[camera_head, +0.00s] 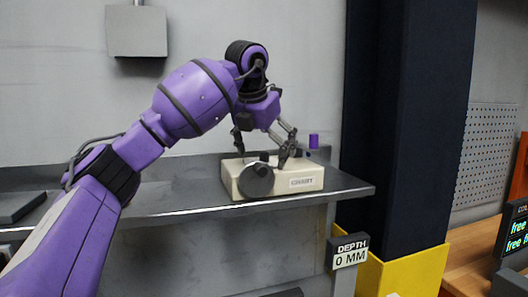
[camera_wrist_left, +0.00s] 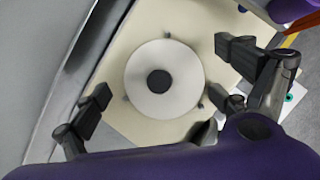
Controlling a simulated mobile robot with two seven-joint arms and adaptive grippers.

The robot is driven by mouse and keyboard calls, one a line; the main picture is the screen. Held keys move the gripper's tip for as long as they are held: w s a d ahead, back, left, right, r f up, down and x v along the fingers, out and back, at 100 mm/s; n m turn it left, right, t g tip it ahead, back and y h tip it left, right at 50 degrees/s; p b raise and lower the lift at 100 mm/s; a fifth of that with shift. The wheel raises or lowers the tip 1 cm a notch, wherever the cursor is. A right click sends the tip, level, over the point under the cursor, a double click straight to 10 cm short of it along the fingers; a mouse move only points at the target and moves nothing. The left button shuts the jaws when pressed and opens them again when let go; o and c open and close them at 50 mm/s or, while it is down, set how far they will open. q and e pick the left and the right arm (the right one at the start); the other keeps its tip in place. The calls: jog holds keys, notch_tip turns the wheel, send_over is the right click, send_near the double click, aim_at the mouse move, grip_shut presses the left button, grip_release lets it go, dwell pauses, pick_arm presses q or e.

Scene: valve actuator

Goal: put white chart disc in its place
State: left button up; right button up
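The white chart disc (camera_wrist_left: 181,62) shows in the left wrist view as a flat round plate with a dark round hub (camera_wrist_left: 159,81) at its middle. It appears to lie face up on the beige chart box (camera_wrist_left: 130,42), with small grey studs around its rim. In the head view the box (camera_head: 306,174), labelled CHART, stands on the grey shelf; the disc cannot be made out there. My left gripper (camera_head: 262,154) is over the box, pointing down, its fingers spread wide either side of the disc, apart from it. My right gripper is not in view.
A dark grey round part (camera_head: 256,181) is at the box's front. The shelf (camera_head: 345,184) has free room left of the box. A dark column (camera_head: 405,110) rises at right, near a DEPTH 0 MM sign (camera_head: 349,252).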

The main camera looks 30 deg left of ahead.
pick_arm(q)
jog(key=v, duration=1.3)
jog(key=shift+w+r, duration=0.2)
jog(key=shift+r, duration=0.1)
